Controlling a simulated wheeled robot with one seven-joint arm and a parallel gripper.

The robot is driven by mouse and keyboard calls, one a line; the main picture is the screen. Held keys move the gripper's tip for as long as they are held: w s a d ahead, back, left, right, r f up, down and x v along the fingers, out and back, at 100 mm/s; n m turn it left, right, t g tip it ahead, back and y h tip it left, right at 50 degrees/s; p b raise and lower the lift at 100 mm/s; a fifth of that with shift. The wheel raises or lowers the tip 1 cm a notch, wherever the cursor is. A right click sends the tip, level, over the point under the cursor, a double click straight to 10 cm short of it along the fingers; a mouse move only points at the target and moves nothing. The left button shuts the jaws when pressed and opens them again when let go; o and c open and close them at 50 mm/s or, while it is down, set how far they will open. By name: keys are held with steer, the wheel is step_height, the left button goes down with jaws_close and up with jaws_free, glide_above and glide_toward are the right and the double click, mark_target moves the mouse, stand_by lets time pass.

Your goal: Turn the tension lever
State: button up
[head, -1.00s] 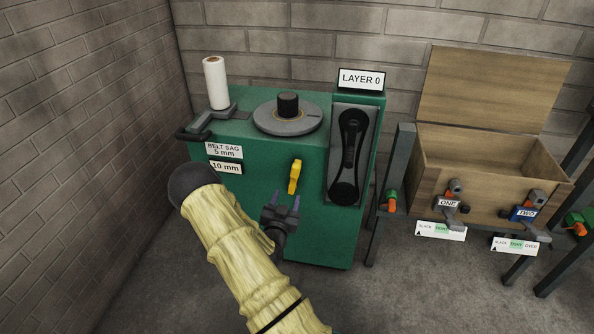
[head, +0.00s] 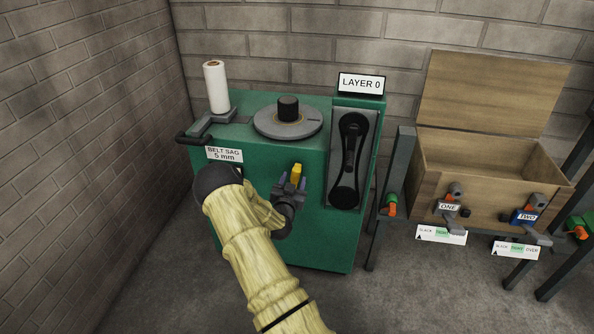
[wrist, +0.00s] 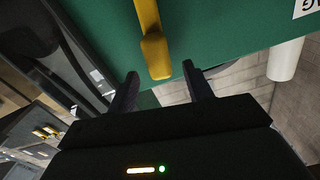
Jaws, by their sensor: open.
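The yellow tension lever (head: 297,171) is on the front of the green machine (head: 300,240). Its lower part is hidden behind my gripper in the head view. My gripper (head: 291,188) is open and in front of the lever. In the wrist view the lever (wrist: 155,50) hangs between and just beyond the two open fingertips (wrist: 160,72), apart from both. The "BELT SAG 5 mm" label (head: 224,154) sits left of the lever.
A belt guard panel (head: 353,160) is right of the lever. A white roll (head: 216,87), a black bar handle (head: 193,139) and a round disc (head: 287,119) are on top. An open wooden box (head: 470,190) with two clamps stands at right.

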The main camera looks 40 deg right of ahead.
mark_target(297, 169)
steer(key=x, duration=0.6)
steer(key=shift+w+d, duration=0.15)
steer(key=shift+d, duration=0.1)
jaws_close()
